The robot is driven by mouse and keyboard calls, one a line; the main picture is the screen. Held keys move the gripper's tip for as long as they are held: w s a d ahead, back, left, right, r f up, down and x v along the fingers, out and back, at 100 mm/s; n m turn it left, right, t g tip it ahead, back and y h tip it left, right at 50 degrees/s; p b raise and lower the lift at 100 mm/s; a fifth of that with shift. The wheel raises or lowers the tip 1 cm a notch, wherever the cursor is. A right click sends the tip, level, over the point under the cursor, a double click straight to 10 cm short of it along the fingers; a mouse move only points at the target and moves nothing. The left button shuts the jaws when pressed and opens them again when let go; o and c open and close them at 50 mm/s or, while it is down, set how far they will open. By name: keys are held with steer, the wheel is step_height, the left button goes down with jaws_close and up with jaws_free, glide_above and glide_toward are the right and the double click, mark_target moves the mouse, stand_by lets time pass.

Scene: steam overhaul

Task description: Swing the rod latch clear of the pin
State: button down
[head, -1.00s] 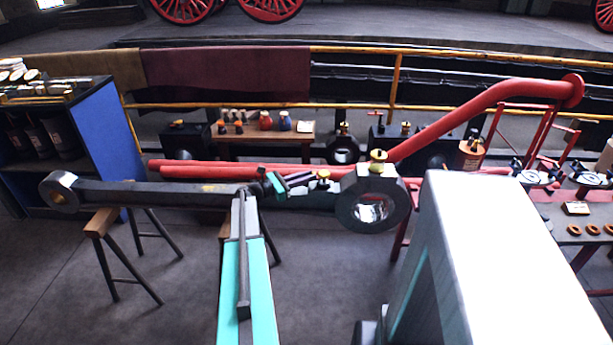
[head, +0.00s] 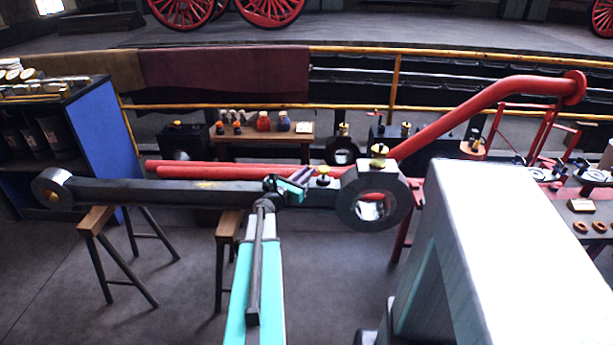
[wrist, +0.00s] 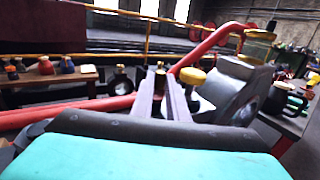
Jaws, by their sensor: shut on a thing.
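A long dark steel rod (head: 150,192) lies across the middle of the head view, with a small eye at its left end and a big ringed end (head: 352,208) at the right. A yellow-capped pin (head: 323,182) stands on it left of the big end; its yellow cap also shows in the wrist view (wrist: 192,76). My gripper (head: 301,178) reaches over the rod just left of this pin. Its narrow grey-purple fingers (wrist: 163,95) are close together, shut on what appears to be the rod latch. The latch is mostly hidden by the fingers and wrist, so its angle is unclear.
Wooden-topped trestles (head: 95,220) stand under the rod. A brass cup (head: 378,155) tops the big end. A red pipe (head: 470,115) rises behind at the right. A bench (head: 262,134) with bottles stands behind. A blue-sided cabinet (head: 103,140) is at the left.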

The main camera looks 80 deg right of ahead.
steer(key=shift+w+d+f+n+t+h+b, duration=0.1)
steer(key=shift+n+t+h+b, duration=0.15)
steer(key=shift+n+t+b, duration=0.95)
steer(key=shift+s+a+f+t+h+b, duration=0.1)
steer(key=shift+t+h+b, duration=0.45)
steer(key=shift+b, duration=1.5)
steer(key=shift+w+d+n+t+b, duration=0.1)
steer(key=shift+n+t+b, duration=0.5)
steer(key=shift+t+b, duration=0.8)
steer(key=n+t+b, duration=0.1)
steer(key=b, duration=0.4)
steer(key=shift+t+b, duration=0.3)
steer(key=shift+t, duration=0.05)
steer(key=shift+d+r+n+t+b, duration=0.15)
steer(key=shift+n+t+b, duration=0.7)
steer(key=shift+b, duration=1.45)
steer(key=shift+w+r, duration=0.1)
steer(key=c, duration=1.7)
jaws_free()
steer(key=shift+a, duration=0.2)
